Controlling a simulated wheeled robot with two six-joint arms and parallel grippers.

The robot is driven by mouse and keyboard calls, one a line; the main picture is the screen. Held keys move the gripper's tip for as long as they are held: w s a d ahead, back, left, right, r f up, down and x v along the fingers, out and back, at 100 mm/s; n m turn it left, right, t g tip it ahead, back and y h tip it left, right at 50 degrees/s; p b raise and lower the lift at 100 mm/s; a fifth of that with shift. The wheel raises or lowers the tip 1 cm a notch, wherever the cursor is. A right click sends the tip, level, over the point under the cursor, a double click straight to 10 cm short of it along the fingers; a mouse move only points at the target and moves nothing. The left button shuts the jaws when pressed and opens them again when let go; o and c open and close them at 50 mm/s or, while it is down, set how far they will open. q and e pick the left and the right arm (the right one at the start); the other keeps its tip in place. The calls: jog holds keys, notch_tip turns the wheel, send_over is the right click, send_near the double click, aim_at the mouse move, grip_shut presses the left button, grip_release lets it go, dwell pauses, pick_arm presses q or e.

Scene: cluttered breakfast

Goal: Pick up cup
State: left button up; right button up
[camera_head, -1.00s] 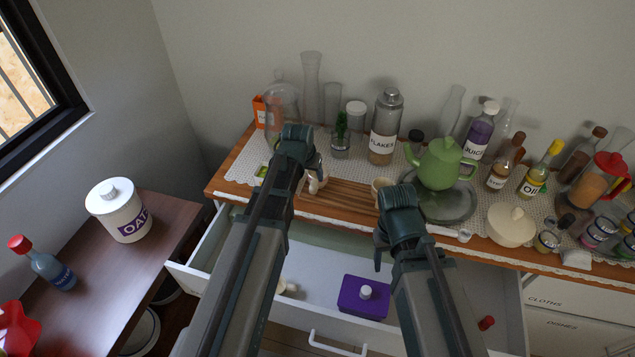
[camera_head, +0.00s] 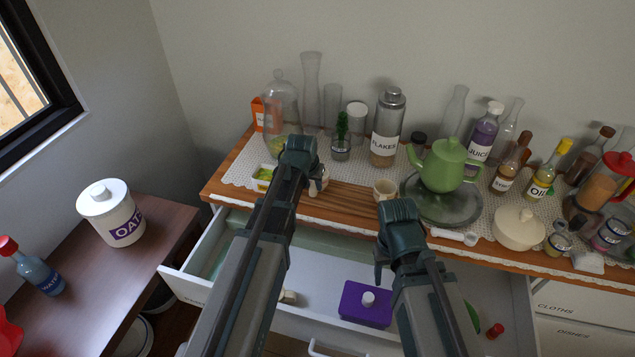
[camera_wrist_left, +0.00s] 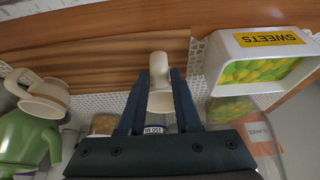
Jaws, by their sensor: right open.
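A small cream cup (camera_head: 384,189) with a handle stands on the counter left of the green teapot (camera_head: 443,166). It also shows at the left of the left wrist view (camera_wrist_left: 47,97). My left gripper (camera_wrist_left: 164,75) is low over the counter, its fingers on either side of another cream piece (camera_wrist_left: 160,100), perhaps a second cup, whose rest is hidden. That piece shows partly beside the left gripper in the head view (camera_head: 318,178). Whether the fingers grip it cannot be told. My right gripper (camera_head: 382,268) is open and empty, in front of the counter over the open drawer.
The open drawer (camera_head: 190,277) holds a purple box (camera_head: 365,305). A sweets tub (camera_wrist_left: 265,58) is close beside the left gripper. A flakes jar (camera_head: 386,130), a glass dome (camera_head: 281,105) and several bottles crowd the back. The striped wooden strip (camera_head: 345,199) is mostly clear.

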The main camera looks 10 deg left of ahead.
pick_arm(q)
grip_shut()
jog(key=shift+r, duration=0.15)
jog(key=shift+r+p, duration=0.55)
jog(key=shift+p, duration=0.15)
notch_tip(320, 180, up, 3)
jog(key=p, duration=0.3)
jog(key=s+d, duration=1)
jog(key=s, duration=0.2)
jog(key=shift+d+r+p, duration=0.3)
jog(key=shift+d, duration=0.05)
